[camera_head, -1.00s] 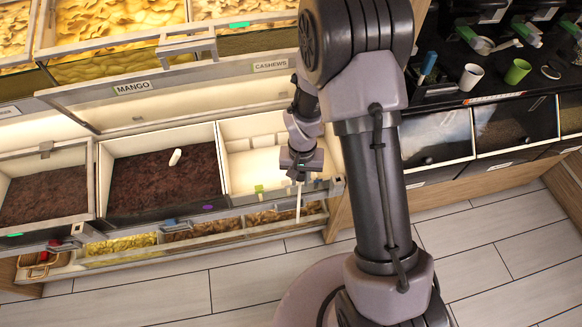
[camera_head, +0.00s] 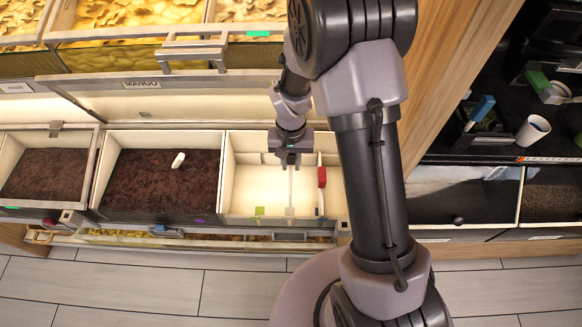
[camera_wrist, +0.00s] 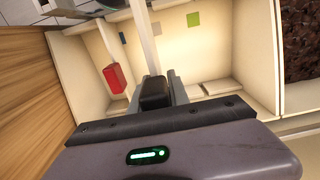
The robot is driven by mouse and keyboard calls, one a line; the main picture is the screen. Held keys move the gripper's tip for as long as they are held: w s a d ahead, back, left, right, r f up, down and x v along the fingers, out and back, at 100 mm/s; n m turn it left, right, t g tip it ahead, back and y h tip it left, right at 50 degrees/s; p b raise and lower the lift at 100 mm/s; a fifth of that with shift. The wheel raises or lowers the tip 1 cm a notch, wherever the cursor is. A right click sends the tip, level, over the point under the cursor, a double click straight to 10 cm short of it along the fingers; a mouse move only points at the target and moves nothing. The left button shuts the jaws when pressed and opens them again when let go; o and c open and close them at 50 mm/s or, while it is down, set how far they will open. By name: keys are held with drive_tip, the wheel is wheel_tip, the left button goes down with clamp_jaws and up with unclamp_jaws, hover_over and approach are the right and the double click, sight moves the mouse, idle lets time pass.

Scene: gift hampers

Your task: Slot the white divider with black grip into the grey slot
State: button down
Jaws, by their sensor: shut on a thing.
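My gripper (camera_head: 289,158) is shut on the black grip (camera_wrist: 155,92) of a white divider (camera_wrist: 144,32). In the head view the thin white divider (camera_head: 290,188) points down over the pale bin (camera_head: 240,185), in line with the grey slot mark (camera_head: 290,211). In the wrist view the grey mark (camera_wrist: 157,29) shows beside the divider. A green mark (camera_head: 259,211) lies to the left in the head view; it also shows in the wrist view (camera_wrist: 194,19). I cannot tell whether the divider touches the slot.
A red-gripped divider (camera_head: 322,178) stands in the bin's right part, close to my gripper; its red grip also shows in the wrist view (camera_wrist: 115,78). A bin of dark brown food (camera_head: 140,190) with a white scoop (camera_head: 178,160) adjoins on the left. A wooden panel (camera_head: 455,75) is on the right.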

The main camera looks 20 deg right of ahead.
drive_tip(key=shift+w+r, duration=0.2)
drive_tip(key=shift+r, duration=0.05)
drive_tip(key=shift+a, duration=0.15)
drive_tip(key=shift+s+f, duration=0.1)
wheel_tip(320, 180, down, 6)
drive_tip(key=b, duration=0.5)
drive_tip(key=shift+f+b, duration=2.2)
drive_tip(key=shift+f, duration=0.3)
idle(1.0)
drive_tip(key=shift+f+b, duration=0.55)
drive_tip(key=shift+f, duration=0.55)
drive_tip(key=c, duration=1.2)
unclamp_jaws()
drive_tip(key=shift+o, duration=0.2)
